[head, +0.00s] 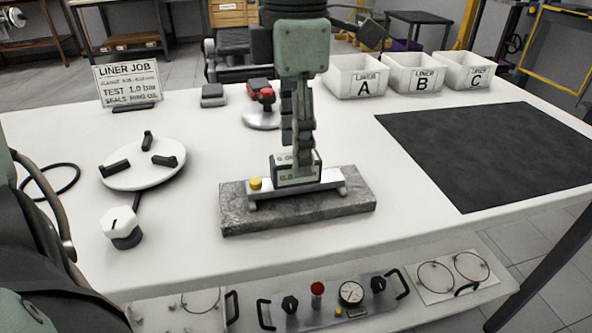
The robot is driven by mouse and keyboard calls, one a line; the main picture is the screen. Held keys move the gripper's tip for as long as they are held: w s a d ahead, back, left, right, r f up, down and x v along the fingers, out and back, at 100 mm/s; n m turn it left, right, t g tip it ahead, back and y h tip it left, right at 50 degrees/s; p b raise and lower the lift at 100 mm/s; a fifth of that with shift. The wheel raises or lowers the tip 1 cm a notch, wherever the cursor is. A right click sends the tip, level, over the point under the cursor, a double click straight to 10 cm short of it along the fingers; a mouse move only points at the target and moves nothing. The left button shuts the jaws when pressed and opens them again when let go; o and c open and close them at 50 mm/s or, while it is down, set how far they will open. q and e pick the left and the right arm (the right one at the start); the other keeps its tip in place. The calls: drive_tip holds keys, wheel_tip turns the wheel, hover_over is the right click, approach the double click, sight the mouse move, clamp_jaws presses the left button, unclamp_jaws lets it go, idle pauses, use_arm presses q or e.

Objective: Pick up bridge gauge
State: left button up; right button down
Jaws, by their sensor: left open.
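The bridge gauge (325,182) appears to be the silver bar with small feet, a yellow knob and a pale block with a green label. It stands on a grey stone block (240,219) in the middle of the white table. My left gripper (300,157) points straight down over the gauge and is open. Its fingertips are at the labelled block, seen almost edge-on. I cannot tell whether they touch it. The fingers hide part of the block's top. My right gripper is not in view.
A white disc with black pads (140,167) and a white knob (120,225) lie left. A red-topped tool (265,97), a sign (128,82) and bins A (345,83), B (410,78) and C (462,75) stand behind. A dark mat (490,150) lies clear at right.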

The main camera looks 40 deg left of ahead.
use_arm(q)
wheel_tip(320, 180, down, 5)
drive_tip(key=shift+r, duration=0.1)
clamp_jaws()
idle(0.4)
